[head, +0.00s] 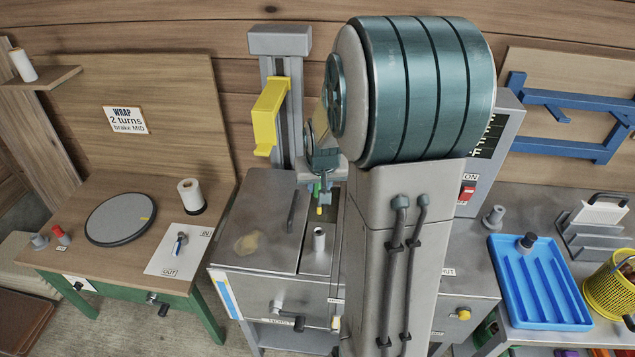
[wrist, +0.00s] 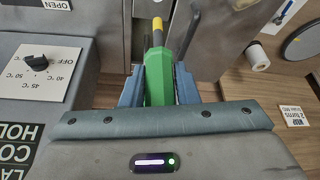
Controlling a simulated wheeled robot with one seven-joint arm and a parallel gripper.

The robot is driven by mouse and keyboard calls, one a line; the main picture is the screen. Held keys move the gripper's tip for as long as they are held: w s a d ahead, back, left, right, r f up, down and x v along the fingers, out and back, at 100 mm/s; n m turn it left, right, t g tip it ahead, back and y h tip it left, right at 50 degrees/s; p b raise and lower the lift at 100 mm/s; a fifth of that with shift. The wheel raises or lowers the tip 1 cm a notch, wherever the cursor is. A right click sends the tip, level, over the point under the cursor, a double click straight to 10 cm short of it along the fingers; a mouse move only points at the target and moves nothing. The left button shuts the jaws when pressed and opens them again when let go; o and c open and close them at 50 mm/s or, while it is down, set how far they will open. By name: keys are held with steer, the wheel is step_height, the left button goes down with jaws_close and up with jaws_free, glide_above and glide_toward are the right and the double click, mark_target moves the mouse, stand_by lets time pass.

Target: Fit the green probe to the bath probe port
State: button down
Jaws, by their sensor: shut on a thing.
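The green probe (wrist: 158,85) has a yellow tip. My gripper (wrist: 158,78) is shut on it, with one blue finger on each side. In the head view the probe (head: 319,210) hangs tip down from my gripper (head: 324,183), above the top of the metal bath cabinet (head: 262,200). A short grey upright cylinder with a dark opening (head: 319,241) stands on the bath top, below and apart from the probe tip. It looks like the probe port, but no label on it can be read. My arm hides the bath's right part.
A yellow bracket on a grey column (head: 270,105) rises behind the bath. A wrapping table (head: 130,245) with a turntable (head: 120,218) stands at left. A blue tray (head: 540,282) and yellow basket (head: 612,285) are at right. A temperature dial (wrist: 37,62) shows in the wrist view.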

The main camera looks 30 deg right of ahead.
steer(key=shift+s+f, duration=0.1)
steer(key=shift+f+b, duration=0.3)
steer(key=shift+b, duration=0.25)
step_height(320, 180, down, 5)
steer(key=b, duration=0.4)
steer(key=shift+a, duration=0.1)
steer(key=shift+b, duration=0.7)
stand_by(1.1)
step_height(320, 180, down, 8)
steer(key=b, duration=0.7)
stand_by(2.3)
steer(key=c, duration=1)
jaws_free()
steer(key=shift+c, duration=0.2)
steer(key=shift+r, duration=0.1)
